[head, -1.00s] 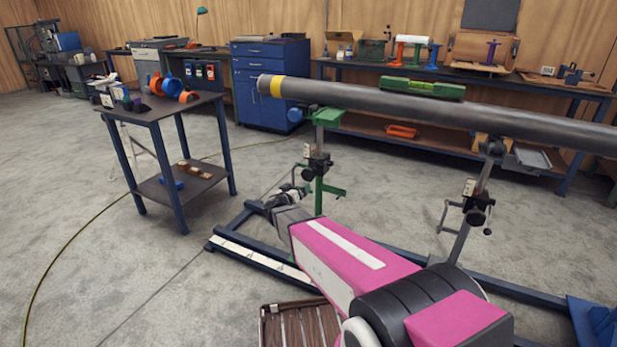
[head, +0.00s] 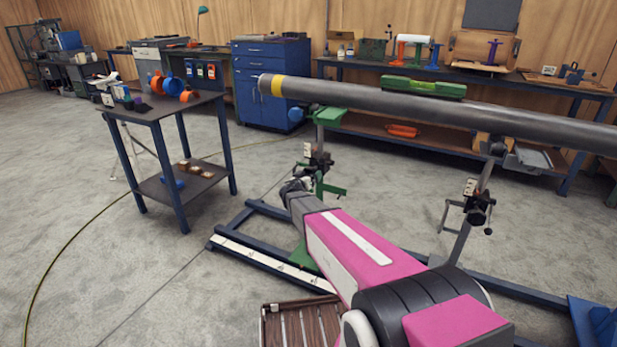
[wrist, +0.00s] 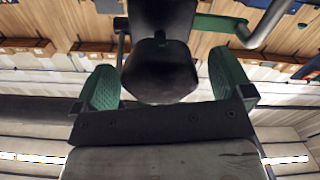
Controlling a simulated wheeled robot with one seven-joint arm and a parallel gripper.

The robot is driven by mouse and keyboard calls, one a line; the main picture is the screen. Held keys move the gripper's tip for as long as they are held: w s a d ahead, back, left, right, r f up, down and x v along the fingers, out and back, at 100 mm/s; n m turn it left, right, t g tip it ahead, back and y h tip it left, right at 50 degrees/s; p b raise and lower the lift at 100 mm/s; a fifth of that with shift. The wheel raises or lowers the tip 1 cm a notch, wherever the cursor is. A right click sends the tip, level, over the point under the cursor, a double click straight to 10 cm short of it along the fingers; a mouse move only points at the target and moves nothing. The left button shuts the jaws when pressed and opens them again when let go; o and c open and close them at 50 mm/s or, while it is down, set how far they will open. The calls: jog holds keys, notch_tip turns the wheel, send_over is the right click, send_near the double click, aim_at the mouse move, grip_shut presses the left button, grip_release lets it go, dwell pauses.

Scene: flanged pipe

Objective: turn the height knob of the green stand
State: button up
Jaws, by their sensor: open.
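The green stand (head: 330,121) is under the left end of the grey pipe (head: 540,124). A black knob (head: 318,162) shows on its post in the head view. My gripper (head: 297,186) is at the stand's post, just below and left of that knob; my arm hides part of the post and foot. In the wrist view a large rounded black knob (wrist: 158,72) lies between the two green pads of my gripper (wrist: 164,82). The jaws are open, with a visible gap on the right side. Whether the left pad touches the knob I cannot tell.
A bent crank handle (wrist: 265,22) is close at the upper right in the wrist view. A second stand (head: 479,195) carries the pipe further right. A green level (head: 423,87) lies on the pipe. A blue floor frame (head: 270,262) runs beneath. A small table (head: 150,112) stands left.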

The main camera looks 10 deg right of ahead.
jog(key=c, duration=0.9)
jog(key=n, duration=0.5)
jog(key=shift+n, duration=0.3)
jog(key=n, duration=1)
jog(key=shift+r+n, duration=0.1)
jog(key=shift+n, duration=0.3)
jog(key=n, duration=0.5)
jog(key=shift+n, duration=0.3)
